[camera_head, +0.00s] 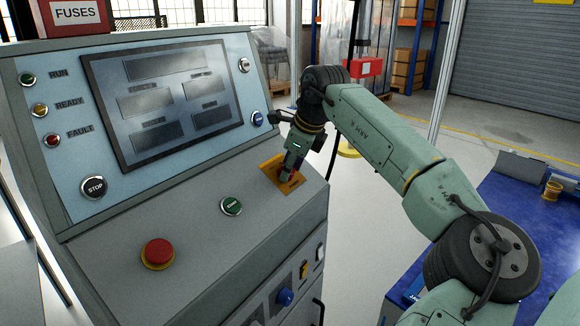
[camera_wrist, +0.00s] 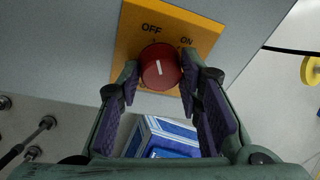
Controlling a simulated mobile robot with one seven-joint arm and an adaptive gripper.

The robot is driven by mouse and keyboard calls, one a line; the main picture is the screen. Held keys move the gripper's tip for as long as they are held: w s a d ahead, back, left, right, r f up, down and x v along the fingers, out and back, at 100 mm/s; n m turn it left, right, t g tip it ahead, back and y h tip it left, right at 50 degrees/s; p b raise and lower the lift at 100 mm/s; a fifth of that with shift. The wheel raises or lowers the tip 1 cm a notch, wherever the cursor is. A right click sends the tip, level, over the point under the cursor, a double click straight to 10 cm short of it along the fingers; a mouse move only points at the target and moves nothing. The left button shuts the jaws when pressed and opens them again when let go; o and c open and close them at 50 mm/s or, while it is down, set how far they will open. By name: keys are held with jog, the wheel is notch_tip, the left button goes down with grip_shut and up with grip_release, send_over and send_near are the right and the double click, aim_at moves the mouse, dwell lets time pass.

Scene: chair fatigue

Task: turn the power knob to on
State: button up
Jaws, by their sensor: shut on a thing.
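The power knob (camera_wrist: 160,66) is round and red with a short white line, on an orange plate (camera_wrist: 190,27) lettered OFF and ON. The white line stands nearly upright in the wrist view, toward OFF rather than ON at the upper right. My gripper (camera_wrist: 159,74) has one purple-padded finger on each side of the knob and is shut on it. In the head view my gripper (camera_head: 288,173) reaches down to the orange plate (camera_head: 268,165) on the sloping console and hides most of the knob there.
The grey console (camera_head: 120,222) carries a red mushroom button (camera_head: 158,253), a green button (camera_head: 231,206) and a dark display (camera_head: 165,95). A stop button (camera_head: 94,187) sits at lower left of the panel. A blue table (camera_head: 510,205) stands at right.

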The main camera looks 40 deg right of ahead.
jog(key=shift+r+m+p, duration=0.1)
jog(key=shift+m+p, duration=0.2)
jog(key=shift+m, duration=0.1)
jog(key=m+p, duration=0.1)
jog(key=m, duration=0.1)
jog(key=shift+m+p, duration=0.35)
jog(key=shift+m, duration=0.05)
jog(key=m+p, duration=0.1)
jog(key=m, duration=0.1)
jog(key=shift+r+m+g+y, duration=0.1)
jog(key=shift+m+g+y, duration=0.2)
jog(key=shift+y, duration=0.1)
jog(key=m+y+p, duration=0.1)
jog(key=m+p, duration=0.1)
jog(key=m, duration=0.3)
jog(key=shift+w+d+p, duration=0.1)
jog(key=shift+p, duration=0.3)
jog(key=o, duration=1.2)
jog(key=shift+c, duration=0.2)
